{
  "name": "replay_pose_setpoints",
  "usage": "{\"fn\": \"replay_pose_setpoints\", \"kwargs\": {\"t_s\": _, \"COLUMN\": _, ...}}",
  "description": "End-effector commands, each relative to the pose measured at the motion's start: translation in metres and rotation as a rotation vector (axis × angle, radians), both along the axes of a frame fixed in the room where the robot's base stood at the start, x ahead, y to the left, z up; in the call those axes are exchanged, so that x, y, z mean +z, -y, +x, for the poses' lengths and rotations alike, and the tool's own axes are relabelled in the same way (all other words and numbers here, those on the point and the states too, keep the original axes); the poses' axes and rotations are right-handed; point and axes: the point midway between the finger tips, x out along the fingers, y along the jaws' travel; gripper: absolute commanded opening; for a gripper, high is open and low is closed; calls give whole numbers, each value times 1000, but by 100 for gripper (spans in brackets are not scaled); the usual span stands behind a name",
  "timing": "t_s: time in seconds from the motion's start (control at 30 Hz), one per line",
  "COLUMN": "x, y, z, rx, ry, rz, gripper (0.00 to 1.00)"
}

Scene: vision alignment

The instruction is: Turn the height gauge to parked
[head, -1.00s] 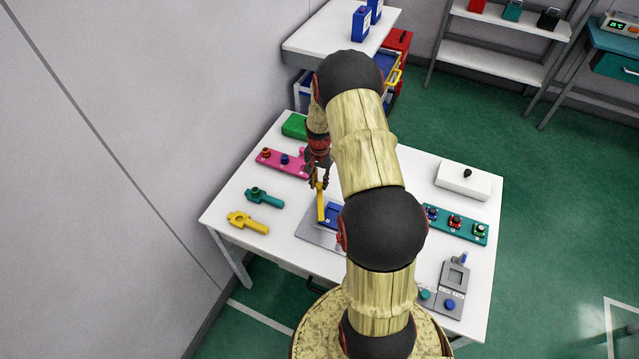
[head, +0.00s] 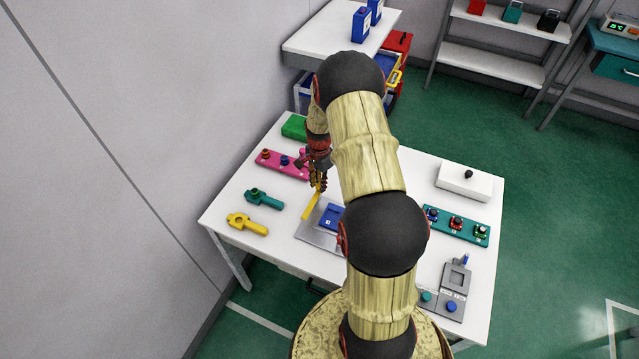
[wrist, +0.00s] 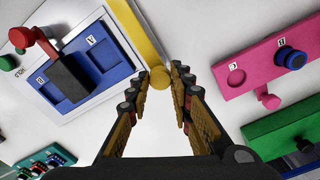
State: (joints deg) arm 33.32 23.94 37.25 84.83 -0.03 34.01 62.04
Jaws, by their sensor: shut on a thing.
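The height gauge appears to be the yellow bar (head: 311,206) at the left edge of a grey plate (head: 304,233) on the white table. In the wrist view the bar (wrist: 137,33) runs down from the top edge and ends in a round yellow knob (wrist: 160,78). My gripper (head: 319,186) is shut on this knob end; in the wrist view the fingertips (wrist: 168,74) close around it. The bar slants from the gripper down to the left in the head view. My arm hides part of the plate. I cannot read any parked mark.
A blue panel (head: 332,216) with lettered recesses lies beside the bar. A pink panel with knobs (head: 270,158) and a green block (head: 294,126) are behind left. Teal (head: 263,199) and yellow (head: 247,223) handled pieces lie left. A white box (head: 463,181) stands right.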

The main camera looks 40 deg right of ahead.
Motion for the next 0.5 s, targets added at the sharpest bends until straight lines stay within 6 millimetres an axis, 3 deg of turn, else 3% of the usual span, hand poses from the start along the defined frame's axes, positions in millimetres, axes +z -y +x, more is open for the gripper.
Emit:
{"fn": "replay_pose_setpoints", "kwargs": {"t_s": 0.27, "x": 1, "y": 0, "z": 1, "rx": -3, "ry": 2, "rz": 0, "gripper": 0}}
{"fn": "replay_pose_setpoints", "kwargs": {"t_s": 0.3, "x": 1, "y": 0, "z": 1, "rx": -2, "ry": 2, "rz": 0, "gripper": 22}}
{"fn": "replay_pose_setpoints", "kwargs": {"t_s": 0.5, "x": 0, "y": 0, "z": 1, "rx": -2, "ry": 2, "rz": 0, "gripper": 33}}
